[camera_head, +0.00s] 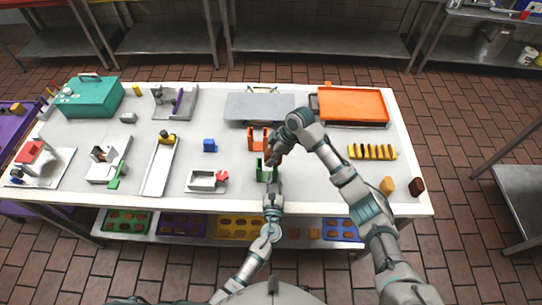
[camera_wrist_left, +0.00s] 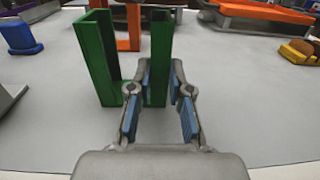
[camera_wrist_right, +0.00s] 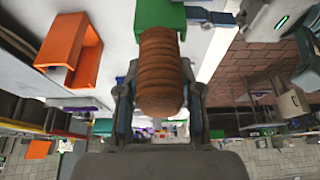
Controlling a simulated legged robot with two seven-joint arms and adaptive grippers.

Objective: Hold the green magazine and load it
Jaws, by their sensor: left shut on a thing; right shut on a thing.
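The green magazine (camera_head: 260,171) stands upright on the white table, near its front edge. In the left wrist view it is a tall open channel (camera_wrist_left: 98,60). My left gripper (camera_head: 271,184) is shut on its right wall, with one finger on each side. My right gripper (camera_head: 275,157) is just above the magazine. In the right wrist view it is shut on a stack of round brown biscuits (camera_wrist_right: 160,75). The stack's far end meets or overlaps the green magazine (camera_wrist_right: 160,12); I cannot tell how far inside it is.
An orange magazine (camera_head: 252,138) stands just behind. A grey plate (camera_head: 245,108) and an orange tray (camera_head: 352,104) are at the back. A yellow rack (camera_head: 372,152) is at right, a blue block (camera_head: 209,145) at left.

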